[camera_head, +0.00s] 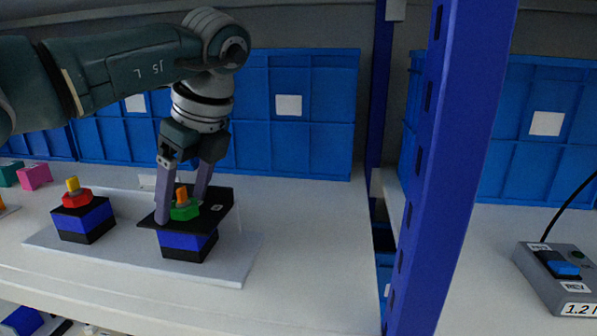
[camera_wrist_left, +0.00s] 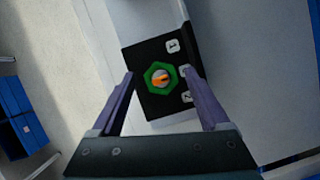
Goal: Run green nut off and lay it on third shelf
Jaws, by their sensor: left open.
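The green nut (camera_head: 184,210) sits around an orange post on a black-topped blue block (camera_head: 190,240). In the left wrist view the green nut (camera_wrist_left: 159,77) is a hexagon with the orange post (camera_wrist_left: 160,78) in its middle. My left gripper (camera_head: 180,215) points down over this block, with its fingers apart on either side of the nut. In the wrist view its fingertips (camera_wrist_left: 157,72) are spread wider than the nut, with gaps between. The shelf board (camera_head: 310,240) carries the block. My right gripper is in neither view.
A red nut (camera_head: 76,198) with a yellow post sits on another block to the left. A white base plate (camera_head: 130,260) bears both blocks. Blue crates (camera_head: 300,130) line the back.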

